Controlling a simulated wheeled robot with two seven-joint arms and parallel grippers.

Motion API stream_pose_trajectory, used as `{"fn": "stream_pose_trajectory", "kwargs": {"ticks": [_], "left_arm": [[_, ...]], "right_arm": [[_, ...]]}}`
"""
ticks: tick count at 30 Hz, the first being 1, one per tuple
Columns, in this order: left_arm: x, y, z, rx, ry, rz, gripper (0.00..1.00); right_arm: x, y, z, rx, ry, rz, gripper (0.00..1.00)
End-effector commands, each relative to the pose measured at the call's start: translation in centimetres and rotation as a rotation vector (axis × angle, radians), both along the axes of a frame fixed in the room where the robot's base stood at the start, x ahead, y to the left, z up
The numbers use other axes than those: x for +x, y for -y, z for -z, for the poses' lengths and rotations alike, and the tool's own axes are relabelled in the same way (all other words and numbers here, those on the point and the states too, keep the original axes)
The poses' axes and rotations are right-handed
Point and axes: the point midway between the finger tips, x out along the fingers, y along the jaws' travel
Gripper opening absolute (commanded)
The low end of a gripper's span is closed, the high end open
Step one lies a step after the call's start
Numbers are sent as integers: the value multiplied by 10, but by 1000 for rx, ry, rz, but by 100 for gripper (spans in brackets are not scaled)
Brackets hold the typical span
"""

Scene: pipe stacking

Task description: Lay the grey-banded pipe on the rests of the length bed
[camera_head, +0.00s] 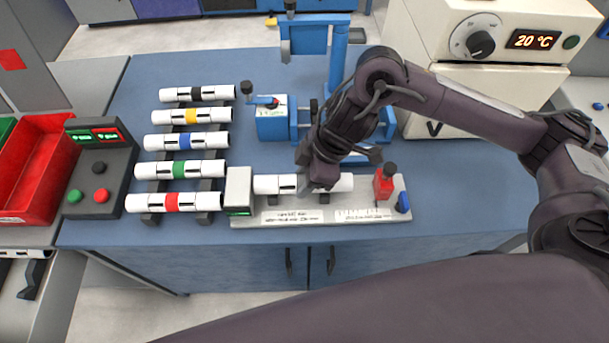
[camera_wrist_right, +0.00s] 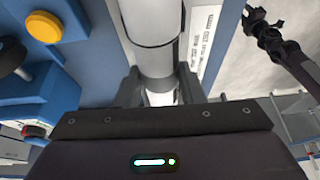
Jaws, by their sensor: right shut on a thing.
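A white pipe (camera_head: 266,185) lies lengthwise over the grey length bed (camera_head: 300,216), its left end close to the block at the bed's left end. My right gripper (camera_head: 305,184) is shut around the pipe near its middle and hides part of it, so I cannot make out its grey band. The pipe (camera_wrist_right: 152,25) also runs between the jaws in the right wrist view, with a thin dark line around it. It is level at about the rests' height; I cannot tell whether it touches them. My left gripper does not show in the head view.
A rack on the left holds several pipes with black, yellow, blue, green and red bands (camera_head: 172,201). A red clamp (camera_head: 383,185) and blue knob (camera_head: 403,203) stand at the bed's right end. A blue fixture (camera_head: 272,122) is behind. The bench is clear at right.

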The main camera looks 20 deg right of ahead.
Motion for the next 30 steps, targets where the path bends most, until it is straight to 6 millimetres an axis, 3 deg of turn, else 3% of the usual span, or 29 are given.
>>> {"fn": "stream_pose_trajectory", "kwargs": {"ticks": [24, 25, 30], "left_arm": [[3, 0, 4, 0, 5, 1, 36], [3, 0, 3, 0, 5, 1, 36], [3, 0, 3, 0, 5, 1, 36]], "right_arm": [[0, 0, 10, 0, 0, -1, 11], [0, 0, 10, 0, 1, -1, 38], [0, 0, 10, 0, 1, 0, 60]]}}
